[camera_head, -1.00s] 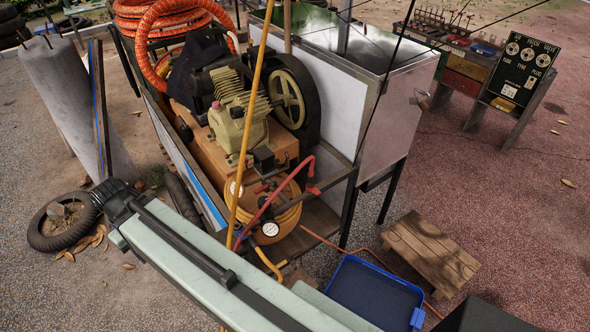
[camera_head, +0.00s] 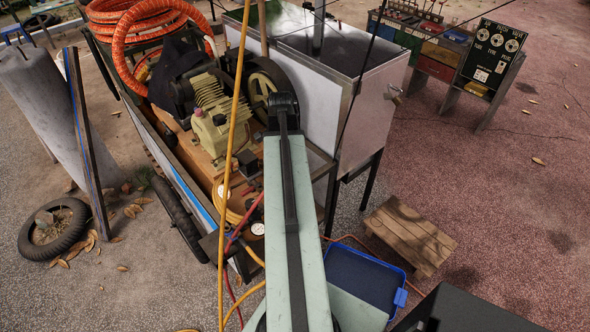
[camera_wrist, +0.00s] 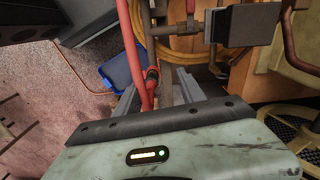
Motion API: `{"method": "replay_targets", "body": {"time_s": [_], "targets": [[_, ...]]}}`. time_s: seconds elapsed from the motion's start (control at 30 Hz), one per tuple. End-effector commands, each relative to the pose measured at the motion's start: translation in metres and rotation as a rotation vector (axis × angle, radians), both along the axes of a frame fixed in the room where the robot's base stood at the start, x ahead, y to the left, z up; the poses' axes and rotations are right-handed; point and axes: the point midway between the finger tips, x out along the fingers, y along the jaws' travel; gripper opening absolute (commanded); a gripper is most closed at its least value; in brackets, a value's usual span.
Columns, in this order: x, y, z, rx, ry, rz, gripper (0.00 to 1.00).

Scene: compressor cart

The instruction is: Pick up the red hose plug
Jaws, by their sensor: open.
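In the wrist view, a red plug-like fitting with a dark collar (camera_wrist: 152,79) hangs at the end of a red hose. A second run of red hose (camera_wrist: 134,45) passes just left of it. My gripper (camera_wrist: 157,84) is open, with its grey fingers either side of the fitting and hose. I cannot tell whether they touch. In the head view my pale green arm hides the gripper and the plug. Only part of the red hose (camera_head: 246,221) shows left of the arm.
A yellow hose (camera_head: 233,120) hangs in front. A blue tray (camera_head: 365,277) and wooden stool (camera_head: 409,234) stand on the ground at right.

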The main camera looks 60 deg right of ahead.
Motion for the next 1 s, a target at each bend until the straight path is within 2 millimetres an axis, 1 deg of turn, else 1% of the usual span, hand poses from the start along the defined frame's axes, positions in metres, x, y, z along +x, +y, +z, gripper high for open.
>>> {"method": "replay_targets", "body": {"time_s": [0.03, 0.1, 0.17, 0.27, 0.5, 0.67, 0.77, 0.9, 1.0], "targets": [[-0.014, -0.013, 0.005, 0.0, 0.0, -0.057, 0.47], [-0.026, -0.021, 0.006, 0.0, 0.0, -0.105, 0.47], [-0.03, -0.024, 0.006, 0.0, 0.0, -0.124, 0.47], [-0.031, -0.025, 0.004, 0.0, 0.0, -0.129, 0.47], [-0.03, -0.024, -0.024, 0.0, 0.0, -0.125, 0.47], [-0.03, -0.024, -0.024, 0.0, 0.0, -0.124, 0.47], [-0.03, -0.023, -0.034, 0.0, 0.0, -0.123, 0.47], [-0.031, -0.022, -0.059, 0.0, 0.0, -0.123, 0.47], [-0.031, -0.022, -0.074, 0.0, 0.0, -0.122, 0.47]]}}
